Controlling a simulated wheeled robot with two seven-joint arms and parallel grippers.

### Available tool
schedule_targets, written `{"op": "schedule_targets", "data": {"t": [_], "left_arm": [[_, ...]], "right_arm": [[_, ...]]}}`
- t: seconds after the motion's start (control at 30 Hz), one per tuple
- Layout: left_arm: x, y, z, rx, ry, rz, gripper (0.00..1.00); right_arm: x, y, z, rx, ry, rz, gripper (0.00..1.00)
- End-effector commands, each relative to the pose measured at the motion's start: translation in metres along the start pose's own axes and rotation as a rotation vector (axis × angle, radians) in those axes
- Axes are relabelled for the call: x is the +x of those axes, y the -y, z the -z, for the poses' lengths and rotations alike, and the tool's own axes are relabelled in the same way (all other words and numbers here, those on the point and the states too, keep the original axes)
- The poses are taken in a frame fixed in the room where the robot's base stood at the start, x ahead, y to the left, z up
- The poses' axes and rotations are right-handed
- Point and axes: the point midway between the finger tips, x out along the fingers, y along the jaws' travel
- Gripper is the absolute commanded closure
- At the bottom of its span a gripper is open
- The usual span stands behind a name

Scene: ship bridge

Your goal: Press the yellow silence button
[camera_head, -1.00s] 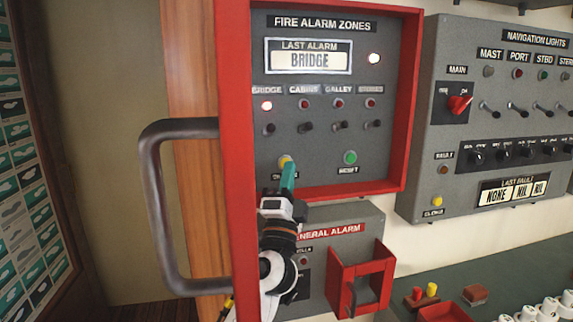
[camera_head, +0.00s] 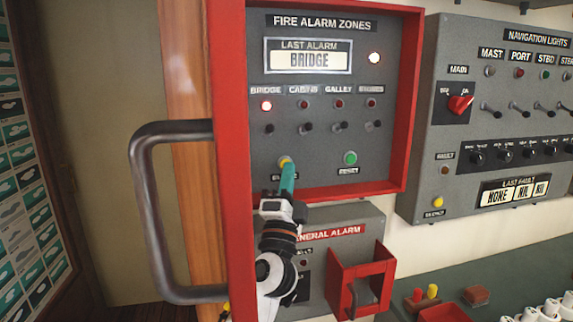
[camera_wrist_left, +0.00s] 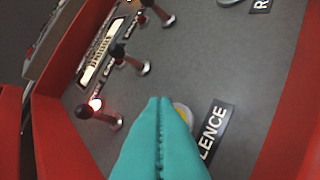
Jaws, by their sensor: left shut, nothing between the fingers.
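The yellow silence button (camera_head: 285,161) is at the lower left of the fire alarm panel (camera_head: 320,190), inside the red-framed box. In the left wrist view the yellow button (camera_wrist_left: 183,114) shows partly behind my fingers, beside its label ending in "LENCE" (camera_wrist_left: 215,130). My left gripper (camera_head: 287,168) is shut and empty, its teal fingertips at the button. The gripper also fills the lower middle of the left wrist view (camera_wrist_left: 163,105). I cannot tell whether the tips touch the button or whether it is pushed in. My right gripper is not in view.
A green reset button (camera_head: 350,158) is right of the yellow one. Several toggle switches (camera_head: 306,127) sit above. The bridge lamp (camera_head: 266,105) and a top-right lamp (camera_head: 375,58) are lit. A metal handle (camera_head: 140,200) stands out at left. A red holder (camera_head: 360,277) is below.

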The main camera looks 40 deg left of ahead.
Motion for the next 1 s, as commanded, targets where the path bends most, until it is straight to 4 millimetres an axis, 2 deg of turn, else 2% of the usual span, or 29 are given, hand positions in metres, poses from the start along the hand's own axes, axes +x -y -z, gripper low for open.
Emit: {"op": "schedule_targets", "data": {"t": [0.03,0.17,0.63,1.0], "left_arm": [[0.006,-0.008,0.004,0.007,-0.007,-0.017,1.0],[0.004,-0.009,0.003,0.006,-0.007,-0.018,1.0],[-0.028,-0.027,-0.021,0.0,-0.005,-0.01,1.0],[-0.033,-0.028,-0.024,-0.001,-0.005,-0.008,1.0]], "right_arm": [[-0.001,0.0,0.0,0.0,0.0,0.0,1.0],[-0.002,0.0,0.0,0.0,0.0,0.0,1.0],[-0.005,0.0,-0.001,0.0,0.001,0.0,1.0],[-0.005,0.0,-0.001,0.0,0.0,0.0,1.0]]}}
